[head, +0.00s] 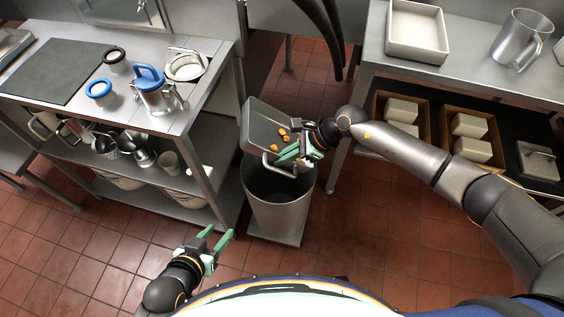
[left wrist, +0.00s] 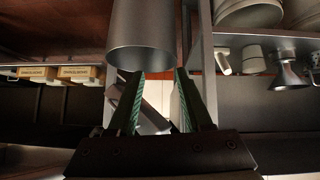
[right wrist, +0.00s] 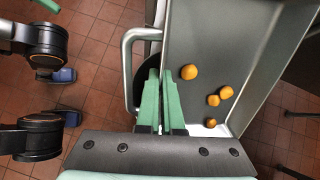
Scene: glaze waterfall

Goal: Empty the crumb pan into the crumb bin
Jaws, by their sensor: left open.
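The grey crumb pan (head: 258,122) is tilted above the mouth of the crumb bin (head: 277,208), a round metal bin on the floor. Several orange crumbs (head: 283,134) lie in the pan; they also show in the right wrist view (right wrist: 213,100). My right gripper (head: 288,155) is at the pan's near edge, beside its looped handle (right wrist: 128,70), with its fingers close together on the pan; the exact contact is hidden. My left gripper (head: 219,238) is open and empty, low and left of the bin. The bin (left wrist: 143,35) shows beyond its fingers in the left wrist view.
A steel table (head: 60,45) with a dark mat, blue-lidded jars and lower-shelf utensils stands left of the bin. A steel bench (head: 450,75) with a white tray (head: 417,32) and a metal jug (head: 520,40) stands right. The tiled floor in front is clear.

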